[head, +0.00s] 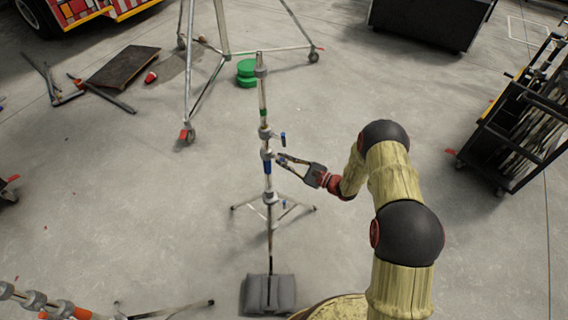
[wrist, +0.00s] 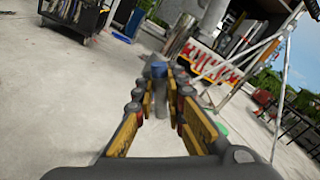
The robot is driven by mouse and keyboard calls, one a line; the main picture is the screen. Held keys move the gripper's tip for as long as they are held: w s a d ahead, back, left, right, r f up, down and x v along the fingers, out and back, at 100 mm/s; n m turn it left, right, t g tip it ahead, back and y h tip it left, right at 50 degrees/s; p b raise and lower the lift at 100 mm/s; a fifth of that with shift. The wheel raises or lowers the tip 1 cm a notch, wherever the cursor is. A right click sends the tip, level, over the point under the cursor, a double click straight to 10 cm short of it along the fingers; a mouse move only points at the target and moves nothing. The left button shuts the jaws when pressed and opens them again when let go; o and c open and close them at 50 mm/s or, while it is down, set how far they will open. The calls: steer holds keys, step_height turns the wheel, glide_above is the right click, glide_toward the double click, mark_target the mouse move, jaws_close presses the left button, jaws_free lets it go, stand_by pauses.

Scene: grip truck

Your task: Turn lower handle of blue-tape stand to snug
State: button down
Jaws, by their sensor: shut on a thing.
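The blue-tape stand (head: 263,100) is upright in the middle of the head view, with a band of blue tape (head: 267,168) around its pole. An upper handle with a blue grip (head: 283,138) sticks out to the right of the pole. My gripper (head: 281,159) reaches in from the right at the lower collar, just above the tape, and is shut on the lower handle. The fingers mostly hide that handle in the head view. In the wrist view, a blue piece (wrist: 159,69) with grey below it shows between the fingertips (wrist: 162,85).
A grey sandbag (head: 270,293) lies at the stand's foot. A larger wheeled stand (head: 222,30) and a green round object (head: 246,72) are behind. A black cart (head: 520,120) is at the right. The floor around the stand is mostly clear.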

steer(key=n+b, duration=0.1)
steer(key=n, duration=0.1)
steer(key=n+b, duration=0.3)
steer(key=shift+s+a+f+n, duration=0.15)
steer(key=shift+s+f+n, duration=0.05)
steer(key=shift+f+n, duration=0.15)
steer(key=n+b, duration=0.5)
steer(key=shift+f+n, duration=0.15)
steer(key=shift+n, duration=0.1)
steer(key=shift+s, duration=0.1)
steer(key=c, duration=1.8)
jaws_free()
steer(key=shift+c, duration=0.2)
steer(key=v, duration=1.2)
